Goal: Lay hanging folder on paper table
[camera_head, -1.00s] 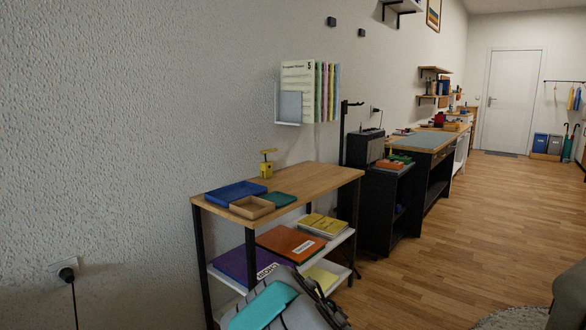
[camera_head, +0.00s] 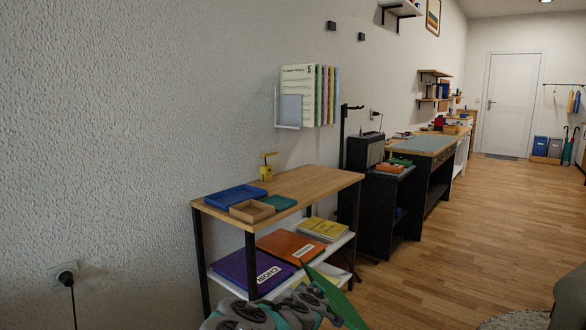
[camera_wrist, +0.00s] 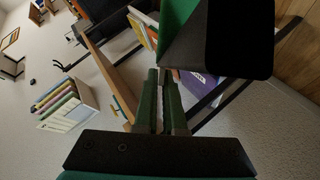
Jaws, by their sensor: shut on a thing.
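My gripper (camera_wrist: 163,76) is shut on a green hanging folder (camera_wrist: 178,20), which extends up and to the right past the fingertips in the wrist view. In the head view the folder (camera_head: 338,299) is a tilted green sheet at the bottom, partly hidden by my arm. It is in front of the paper table and apart from its top. The paper table (camera_head: 313,181) has a wooden top on black legs. Its top carries a blue tray (camera_head: 236,195), a brown tray (camera_head: 252,210), a dark green tray (camera_head: 280,202) and a yellow stapler-like tool (camera_head: 266,167).
The table's lower shelf holds a purple folder (camera_head: 252,271), an orange folder (camera_head: 290,246) and yellow books (camera_head: 322,229). A wall rack (camera_head: 289,112) of booklets hangs above. The right part of the tabletop is bare. A dark cabinet (camera_head: 388,205) stands right of the table.

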